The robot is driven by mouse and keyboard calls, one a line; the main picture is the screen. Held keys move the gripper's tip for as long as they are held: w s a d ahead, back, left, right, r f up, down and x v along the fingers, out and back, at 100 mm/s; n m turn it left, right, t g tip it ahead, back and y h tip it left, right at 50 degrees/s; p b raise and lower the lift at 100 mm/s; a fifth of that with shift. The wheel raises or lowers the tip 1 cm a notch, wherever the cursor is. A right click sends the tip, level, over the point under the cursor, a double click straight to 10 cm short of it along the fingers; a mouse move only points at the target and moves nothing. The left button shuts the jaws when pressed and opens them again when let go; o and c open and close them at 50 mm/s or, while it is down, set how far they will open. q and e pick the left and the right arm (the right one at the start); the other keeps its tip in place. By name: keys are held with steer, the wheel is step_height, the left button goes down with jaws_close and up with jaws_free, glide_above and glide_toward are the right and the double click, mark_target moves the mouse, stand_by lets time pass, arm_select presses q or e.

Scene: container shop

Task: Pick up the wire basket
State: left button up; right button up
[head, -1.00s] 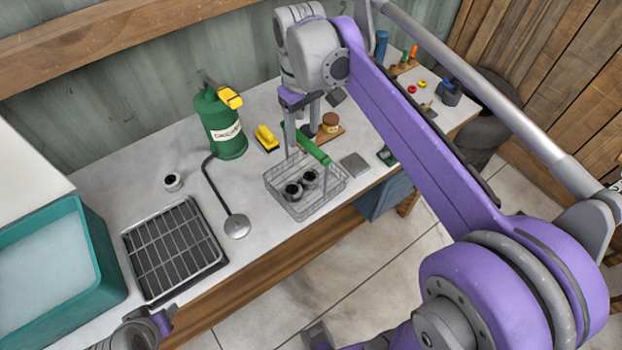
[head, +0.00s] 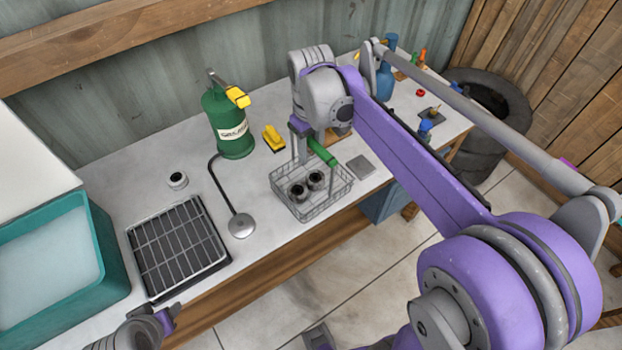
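The wire basket (head: 312,207) stands on the workbench near its front edge, with two dark round cups inside and a green handle (head: 322,152) across its top. My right gripper (head: 309,147) is over the basket, pointing down at the far part of the green handle. Its fingers look apart, one on each side of the handle. The far end of the handle is hidden by the gripper. Part of my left gripper (head: 165,320) shows at the bottom left, in front of the bench; its fingers cannot be made out.
A green canister (head: 230,130) with a hose and round nozzle (head: 241,226) stands left of the basket. A yellow brush (head: 273,138) lies behind it, and a grey plate (head: 361,167) lies to its right. A black rack (head: 178,249) and a teal tub (head: 95,245) are farther left.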

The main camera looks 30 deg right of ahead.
jaws_close()
stand_by(1.1)
